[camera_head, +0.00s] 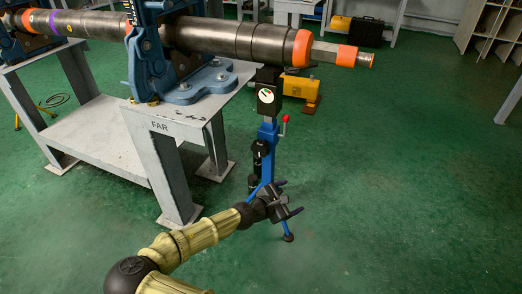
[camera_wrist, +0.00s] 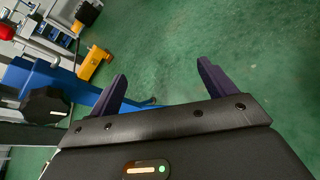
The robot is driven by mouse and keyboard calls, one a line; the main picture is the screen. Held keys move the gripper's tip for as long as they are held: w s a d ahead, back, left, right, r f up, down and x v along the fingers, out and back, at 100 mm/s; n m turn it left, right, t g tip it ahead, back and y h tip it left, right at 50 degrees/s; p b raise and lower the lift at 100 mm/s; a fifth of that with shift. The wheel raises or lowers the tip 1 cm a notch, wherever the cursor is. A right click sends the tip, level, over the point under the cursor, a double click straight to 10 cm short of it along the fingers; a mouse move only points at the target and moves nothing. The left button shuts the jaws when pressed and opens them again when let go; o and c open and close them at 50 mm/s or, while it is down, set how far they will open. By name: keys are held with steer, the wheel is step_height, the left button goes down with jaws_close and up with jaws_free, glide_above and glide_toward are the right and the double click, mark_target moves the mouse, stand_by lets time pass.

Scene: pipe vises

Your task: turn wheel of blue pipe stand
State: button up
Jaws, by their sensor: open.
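The blue pipe stand (camera_head: 268,135) stands on the floor under the pipe's right end, beside the table. Its black wheel (camera_head: 260,148) sits on the left side of the post. In the wrist view a black faceted wheel (camera_wrist: 45,105) is at the left, on the blue stand (camera_wrist: 100,98). My gripper (camera_head: 288,202) is low by the stand's legs, below the wheel. In the wrist view my gripper (camera_wrist: 162,75) is open, with nothing between its fingers. The wheel lies outside the fingers, left of the left finger.
A long pipe (camera_head: 235,40) with orange bands lies in blue vises (camera_head: 150,60) on a grey table (camera_head: 135,118). The stand has a red-ball lever (camera_head: 284,118). A yellow object (camera_head: 300,92) is on the floor behind.

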steer(key=w+a+r+n+t+y, duration=0.1)
steer(key=w+a+r+n+t, duration=0.1)
steer(key=a+n+t, duration=0.2)
steer(key=w+a+r+n+t+y+b, duration=0.1)
steer(key=w+a+r+n+t, duration=0.1)
steer(key=a, duration=0.9)
steer(key=r+n+t, duration=0.1)
steer(key=n+t, duration=0.1)
steer(key=n, duration=0.1)
steer(key=shift+a+y, duration=0.25)
steer(key=shift+y, duration=0.05)
